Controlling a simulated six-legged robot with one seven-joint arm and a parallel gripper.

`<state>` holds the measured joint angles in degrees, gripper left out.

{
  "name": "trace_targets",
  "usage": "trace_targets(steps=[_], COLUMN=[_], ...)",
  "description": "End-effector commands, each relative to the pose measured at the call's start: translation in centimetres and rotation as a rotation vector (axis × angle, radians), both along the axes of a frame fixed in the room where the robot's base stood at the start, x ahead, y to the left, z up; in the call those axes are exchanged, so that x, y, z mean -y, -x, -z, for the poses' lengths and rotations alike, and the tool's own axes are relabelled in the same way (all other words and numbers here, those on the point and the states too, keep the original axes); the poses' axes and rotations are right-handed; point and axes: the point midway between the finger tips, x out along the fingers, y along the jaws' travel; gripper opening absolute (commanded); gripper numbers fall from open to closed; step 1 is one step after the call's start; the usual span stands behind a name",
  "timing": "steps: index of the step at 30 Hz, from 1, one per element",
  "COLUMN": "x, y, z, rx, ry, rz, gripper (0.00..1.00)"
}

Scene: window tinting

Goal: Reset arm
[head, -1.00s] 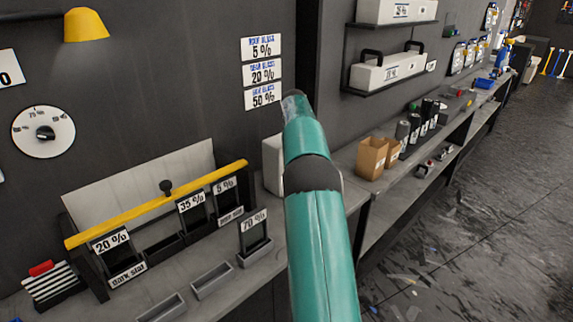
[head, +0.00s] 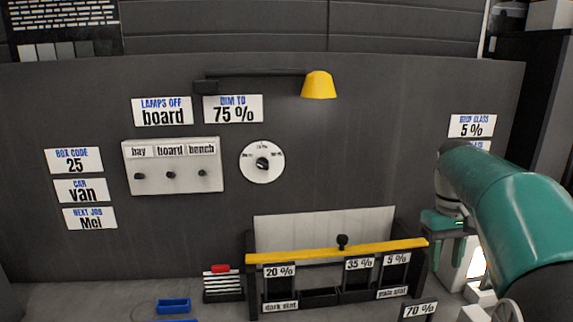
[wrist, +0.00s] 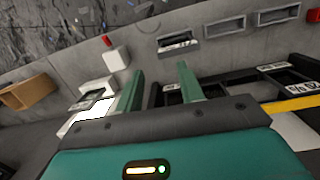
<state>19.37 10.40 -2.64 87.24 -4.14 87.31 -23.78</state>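My teal arm (head: 525,215) reaches in from the right edge of the head view and bends down at its far end. My gripper (head: 447,256) hangs there, fingers down, just right of the sample rack (head: 335,252) with its yellow bar. In the wrist view my gripper (wrist: 160,70) has its two green fingers apart with nothing between them. It is above the bench, near a white box-like thing with a bright top (wrist: 92,112). Part of the gripper in the head view is hidden by the arm.
The rack holds cards marked 20 %, 35 % and 5 %; a 70 % card (head: 418,310) stands in front. Switch panel (head: 172,185), dial (head: 262,163) and yellow lamp (head: 318,86) are on the wall. Blue trays (head: 173,305) lie at the left; empty grey trays (wrist: 225,27) show in the wrist view.

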Motion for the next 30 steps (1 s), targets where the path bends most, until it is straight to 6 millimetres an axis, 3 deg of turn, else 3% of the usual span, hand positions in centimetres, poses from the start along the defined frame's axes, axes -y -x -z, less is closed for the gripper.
trace_targets(steps=[1,8,18,24,30], x=[-1.8,-8.3,-16.0,-18.8,-19.7], y=[1.0,5.5,13.3,17.1,18.4], z=[-0.6,-1.1,1.6,4.5,5.7], rx=[0.037,0.201,0.443,0.56,0.603], ry=[0.008,0.026,0.001,-0.032,-0.05], rz=[-0.006,-0.004,0.008,0.018,0.027], gripper=[0.38,0.38,0.38,0.38,0.38])
